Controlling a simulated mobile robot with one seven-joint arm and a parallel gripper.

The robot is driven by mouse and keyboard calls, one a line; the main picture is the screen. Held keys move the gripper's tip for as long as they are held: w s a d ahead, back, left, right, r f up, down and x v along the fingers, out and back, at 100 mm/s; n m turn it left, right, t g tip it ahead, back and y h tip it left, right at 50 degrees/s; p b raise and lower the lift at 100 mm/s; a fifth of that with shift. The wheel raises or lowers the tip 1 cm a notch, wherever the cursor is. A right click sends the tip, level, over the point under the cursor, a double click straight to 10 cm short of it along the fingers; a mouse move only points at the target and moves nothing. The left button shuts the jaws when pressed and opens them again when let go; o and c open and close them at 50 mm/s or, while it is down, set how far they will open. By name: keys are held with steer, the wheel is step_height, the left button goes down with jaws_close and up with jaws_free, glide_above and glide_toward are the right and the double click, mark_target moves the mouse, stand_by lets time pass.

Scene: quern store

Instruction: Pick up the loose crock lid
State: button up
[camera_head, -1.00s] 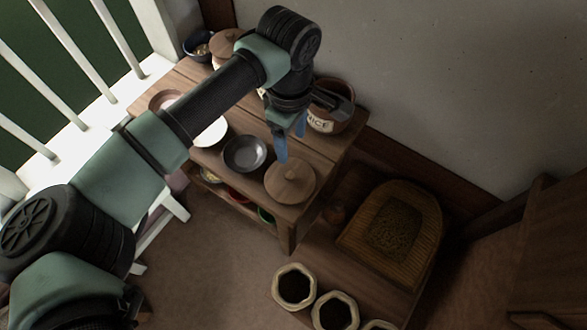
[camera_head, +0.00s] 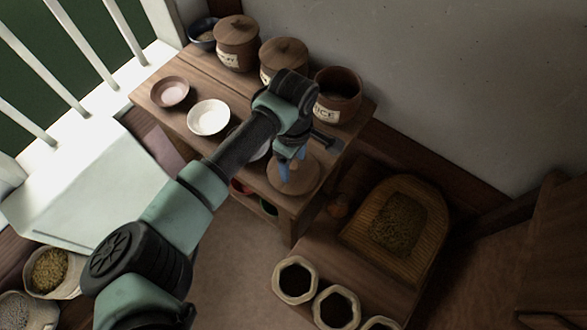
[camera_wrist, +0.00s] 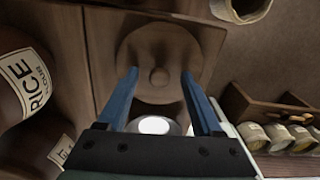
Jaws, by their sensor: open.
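The loose crock lid (camera_head: 306,181) is a round brown wooden disc with a small knob, lying flat near the table's front right corner. In the wrist view the lid (camera_wrist: 160,45) lies beyond my fingertips, its knob lined up between them. My gripper (camera_head: 289,170) is open and points down over the lid, with its blue fingers on either side of the knob. In the wrist view my gripper (camera_wrist: 158,77) holds nothing. I cannot tell the exact height left above the lid. The open rice crock (camera_head: 338,97) stands behind, without a lid.
Two lidded crocks (camera_head: 237,50) (camera_head: 283,62) stand along the back of the wooden table (camera_head: 185,72). A white bowl (camera_head: 208,118) and a pinkish bowl (camera_head: 170,92) are to the left. My arm partly hides a metal dish. A woven tray (camera_head: 430,222) and open sacks (camera_head: 296,279) are at right.

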jaws_close()
stand_by(0.3)
